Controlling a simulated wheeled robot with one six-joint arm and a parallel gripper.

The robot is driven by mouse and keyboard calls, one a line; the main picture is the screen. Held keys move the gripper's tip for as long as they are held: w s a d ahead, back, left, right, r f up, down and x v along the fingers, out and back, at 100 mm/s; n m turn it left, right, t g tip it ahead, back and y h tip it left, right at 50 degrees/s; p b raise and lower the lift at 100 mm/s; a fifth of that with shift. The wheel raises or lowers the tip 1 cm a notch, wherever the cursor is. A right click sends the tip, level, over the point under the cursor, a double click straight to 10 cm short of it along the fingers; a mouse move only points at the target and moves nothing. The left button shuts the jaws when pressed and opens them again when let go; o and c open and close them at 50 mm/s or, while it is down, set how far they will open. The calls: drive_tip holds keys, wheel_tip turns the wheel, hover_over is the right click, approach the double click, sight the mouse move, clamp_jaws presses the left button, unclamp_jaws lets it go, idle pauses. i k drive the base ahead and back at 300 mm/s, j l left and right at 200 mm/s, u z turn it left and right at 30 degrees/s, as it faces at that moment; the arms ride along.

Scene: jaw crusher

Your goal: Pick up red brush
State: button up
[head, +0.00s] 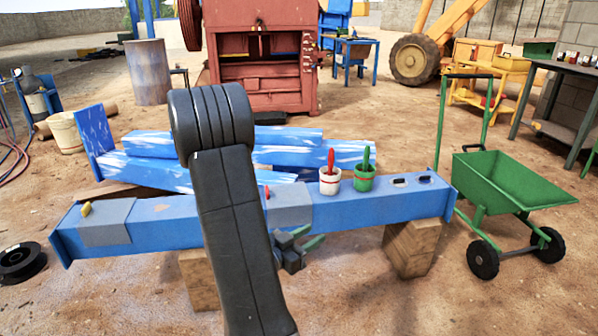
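A brush with a red handle (331,158) stands upright in a white pot (330,181) with a red band, on top of the blue beam. Its bristle end is hidden inside the pot. A brush with a green handle (366,158) stands in a green pot (363,179) just to the right. My gripper (317,234) is in front of the beam, below and left of the white pot, apart from both brushes. Its two greenish fingers are spread with nothing between them.
The blue beam (380,207) rests on wooden blocks (415,248). A yellow item (86,209) and a small red item (267,192) are on grey patches along it. A green wheelbarrow (515,180) stands at right. More blue beams (290,155) lie behind. My arm covers the beam's middle.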

sight(331, 155)
drive_tip(key=i+l+u, duration=0.15)
drive_tip(key=l+u, duration=0.15)
drive_tip(key=u, duration=0.15)
drive_tip(key=i+l+u, duration=0.1)
drive_tip(key=l+u, duration=1.05)
drive_tip(key=u, duration=0.15)
drive_tip(key=l, duration=0.45)
drive_tip(key=k+l+u, duration=0.1)
drive_tip(key=l, duration=0.4)
drive_tip(key=k+l, duration=0.1)
drive_tip(key=l, duration=0.35)
drive_tip(key=l+u, duration=0.1)
drive_tip(key=l, duration=0.35)
drive_tip(key=k+l, duration=0.15)
drive_tip(key=l, duration=0.35)
